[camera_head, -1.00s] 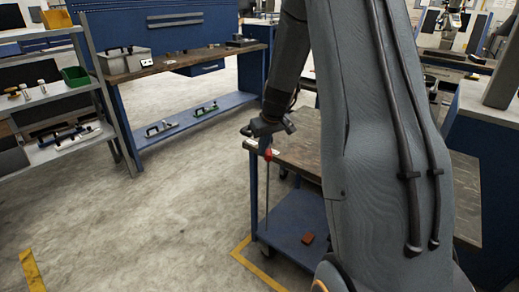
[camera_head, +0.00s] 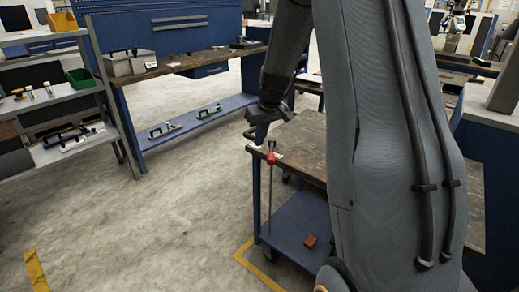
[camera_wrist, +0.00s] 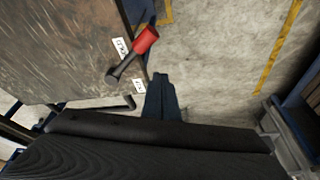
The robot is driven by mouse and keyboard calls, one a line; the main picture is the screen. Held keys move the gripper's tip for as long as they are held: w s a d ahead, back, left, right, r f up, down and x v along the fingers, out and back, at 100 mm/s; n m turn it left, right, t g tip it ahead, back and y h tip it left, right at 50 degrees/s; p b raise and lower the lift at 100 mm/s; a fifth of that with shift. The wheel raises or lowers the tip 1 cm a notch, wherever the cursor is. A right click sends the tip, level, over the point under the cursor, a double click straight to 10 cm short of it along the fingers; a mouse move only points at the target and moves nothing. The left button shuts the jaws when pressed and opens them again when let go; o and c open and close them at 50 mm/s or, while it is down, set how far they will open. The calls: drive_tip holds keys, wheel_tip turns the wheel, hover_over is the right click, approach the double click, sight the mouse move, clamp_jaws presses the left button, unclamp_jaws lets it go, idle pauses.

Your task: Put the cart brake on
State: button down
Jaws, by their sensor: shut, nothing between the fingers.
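The cart (camera_head: 310,140) has a worn brown top and a blue lower shelf. At its near left corner is a brake lever with a red handle (camera_head: 270,158), beside a thin upright rod. My gripper (camera_head: 262,116) is shut and empty, above the cart corner and apart from the red handle. Its fingertips are hard to make out.
A small red-brown block (camera_head: 310,240) lies on the cart's lower shelf. A blue workbench (camera_head: 190,66) stands behind, and a grey shelf rack (camera_head: 60,100) stands at the left. The floor left of the cart is clear, with yellow tape (camera_head: 245,258) by the cart.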

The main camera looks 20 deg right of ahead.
drive_tip(key=r, duration=0.1)
drive_tip(key=d+r, duration=0.1)
drive_tip(key=r, duration=0.2)
drive_tip(key=shift+s+d+r, duration=0.25)
drive_tip(key=shift+s+r, duration=0.05)
drive_tip(key=shift+s, duration=0.05)
drive_tip(key=s+a+f+g, duration=0.1)
drive_tip(key=s+a, duration=0.4)
drive_tip(key=s, duration=0.5)
drive_tip(key=s+a+f+g, duration=0.1)
drive_tip(key=s+a+f, duration=0.1)
drive_tip(key=s+a, duration=0.4)
drive_tip(key=s+a+f+m+g, duration=0.1)
drive_tip(key=s+a, duration=0.5)
drive_tip(key=s, duration=0.7)
drive_tip(key=shift+s+f+g, duration=0.4)
drive_tip(key=shift+f, duration=0.35)
